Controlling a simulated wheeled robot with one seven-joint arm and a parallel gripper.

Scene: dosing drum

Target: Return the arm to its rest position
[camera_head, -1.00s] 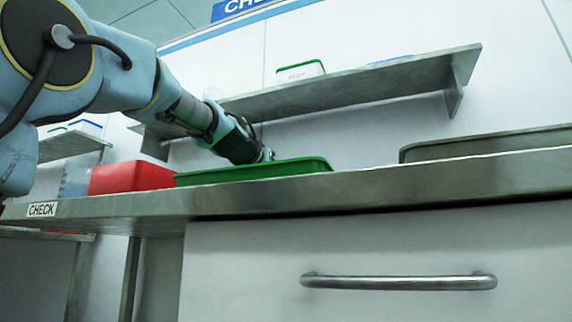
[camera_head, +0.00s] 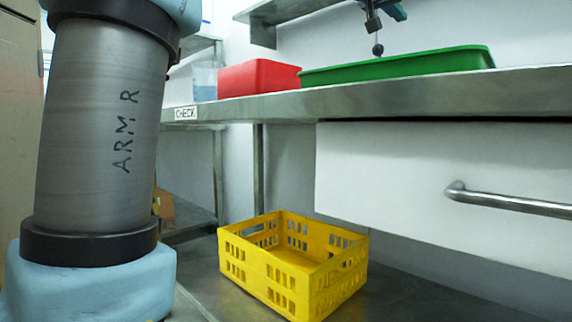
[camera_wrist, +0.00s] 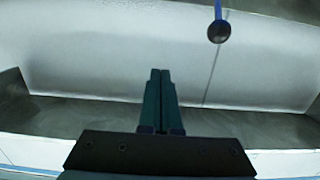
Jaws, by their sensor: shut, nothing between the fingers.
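My arm's grey link, lettered "ARM R", stands upright in the left foreground of the head view. My gripper (camera_wrist: 160,78) shows in the wrist view with its two dark fingers side by side, shut and empty, with pale wall beyond them. In the head view, a dark blue-green part of my arm's end shows at the top edge, above the green tray (camera_head: 400,68); its finger state is unclear there. A dark ball on a thin rod (camera_head: 378,49) hangs there, above the tray. A similar ball (camera_wrist: 219,31) shows in the wrist view, apart from the fingers; its mounting is unclear.
A red bin (camera_head: 258,78) stands left of the green tray on the steel counter (camera_head: 285,104), labelled "CHECK". A wall shelf (camera_head: 285,12) is above. Below are a white drawer front with a bar handle (camera_head: 505,203) and a yellow crate (camera_head: 290,268) on a lower steel surface.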

